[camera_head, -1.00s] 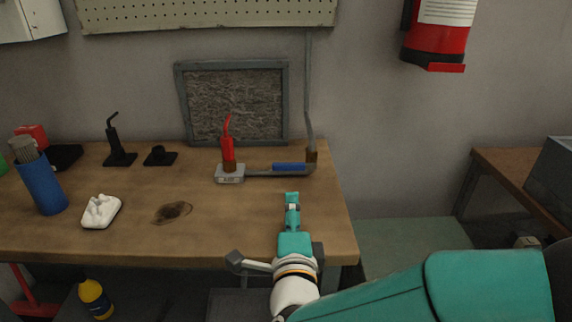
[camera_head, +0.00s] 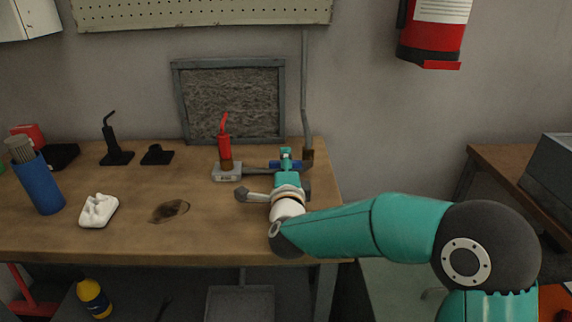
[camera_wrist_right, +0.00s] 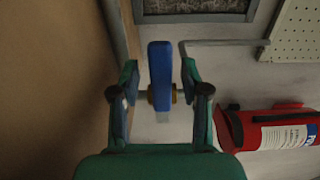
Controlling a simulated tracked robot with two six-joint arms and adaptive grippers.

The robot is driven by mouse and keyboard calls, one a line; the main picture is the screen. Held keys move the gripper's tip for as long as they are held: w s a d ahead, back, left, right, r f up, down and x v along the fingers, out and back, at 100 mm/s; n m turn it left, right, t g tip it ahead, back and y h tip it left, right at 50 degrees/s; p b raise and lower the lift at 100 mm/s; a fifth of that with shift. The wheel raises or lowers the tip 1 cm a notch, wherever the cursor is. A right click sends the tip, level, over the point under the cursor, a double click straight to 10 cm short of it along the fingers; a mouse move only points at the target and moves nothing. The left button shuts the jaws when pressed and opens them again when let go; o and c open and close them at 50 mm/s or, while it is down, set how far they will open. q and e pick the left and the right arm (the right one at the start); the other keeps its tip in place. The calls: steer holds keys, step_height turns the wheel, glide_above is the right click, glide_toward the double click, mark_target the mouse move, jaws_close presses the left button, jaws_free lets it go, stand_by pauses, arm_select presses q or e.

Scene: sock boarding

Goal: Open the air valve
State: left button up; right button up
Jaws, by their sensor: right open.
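The air valve has a blue lever handle (camera_head: 274,164) on a grey pipe (camera_head: 257,171) at the back right of the workbench. My right gripper (camera_head: 286,155) is over the bench, in front of the valve, and hides the middle of the handle in the head view. In the right wrist view the blue handle (camera_wrist_right: 160,80) stands between the two open fingers of my right gripper (camera_wrist_right: 160,68). A gap shows on each side of the handle. A brass-coloured fitting shows behind it. My left gripper is not in view.
A red torch-like tool (camera_head: 225,148) stands on a grey base (camera_head: 227,172) just left of the valve. A vertical pipe (camera_head: 305,90) rises by the wall to the right. A framed dark panel (camera_head: 230,100) is behind. The bench's front middle (camera_head: 130,235) is clear.

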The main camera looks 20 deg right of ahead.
jaws_close()
stand_by(0.3)
steer(key=shift+f, duration=0.1)
steer(key=shift+a, duration=0.1)
